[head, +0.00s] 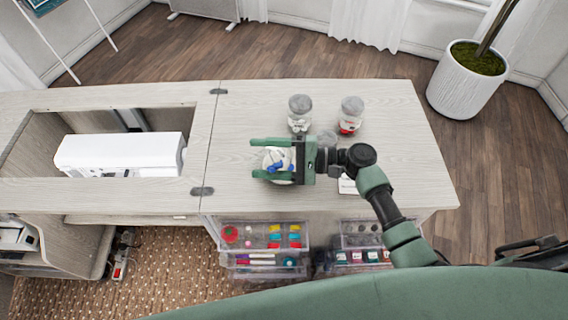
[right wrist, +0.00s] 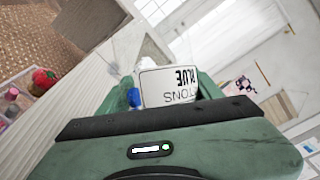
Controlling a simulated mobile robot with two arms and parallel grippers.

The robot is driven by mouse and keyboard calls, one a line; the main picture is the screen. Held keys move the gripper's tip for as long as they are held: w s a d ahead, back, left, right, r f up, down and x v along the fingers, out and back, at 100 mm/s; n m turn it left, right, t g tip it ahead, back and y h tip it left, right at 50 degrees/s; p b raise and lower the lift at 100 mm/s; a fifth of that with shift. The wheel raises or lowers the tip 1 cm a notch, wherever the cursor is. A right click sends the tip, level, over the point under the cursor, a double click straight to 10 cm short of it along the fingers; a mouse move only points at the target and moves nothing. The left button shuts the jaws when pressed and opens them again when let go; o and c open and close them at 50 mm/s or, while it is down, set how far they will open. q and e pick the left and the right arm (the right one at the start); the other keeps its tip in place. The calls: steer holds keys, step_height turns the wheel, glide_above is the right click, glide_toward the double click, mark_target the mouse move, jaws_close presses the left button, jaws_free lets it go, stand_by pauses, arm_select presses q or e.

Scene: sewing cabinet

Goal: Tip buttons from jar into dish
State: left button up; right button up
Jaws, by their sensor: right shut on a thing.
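My right gripper (head: 262,158) reaches in over the cabinet top with its fingers pointing left. It is shut on a jar with blue pieces (head: 280,161). In the right wrist view the jar's white label (right wrist: 178,84) reads "BLUE" and "BUTTONS" upside down, between the green fingers. A blue piece (right wrist: 134,97) shows beside the label. The gripper hides much of the jar, and I cannot tell how far it is tilted. I cannot make out a dish clearly; the pale shape between the fingers may include one. My left gripper is not in view.
A clear jar with pale contents (head: 300,114) and a jar with red contents (head: 350,116) stand behind the gripper. A white card (head: 347,185) lies near the front edge. A white sewing machine (head: 122,152) sits in the left opening. Drawers (head: 264,238) stand below. The top's right side is clear.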

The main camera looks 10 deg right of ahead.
steer(key=shift+w+d+r+m+y, duration=0.25)
steer(key=shift+r+m+y, duration=0.15)
steer(key=shift+m, duration=0.4)
stand_by(0.6)
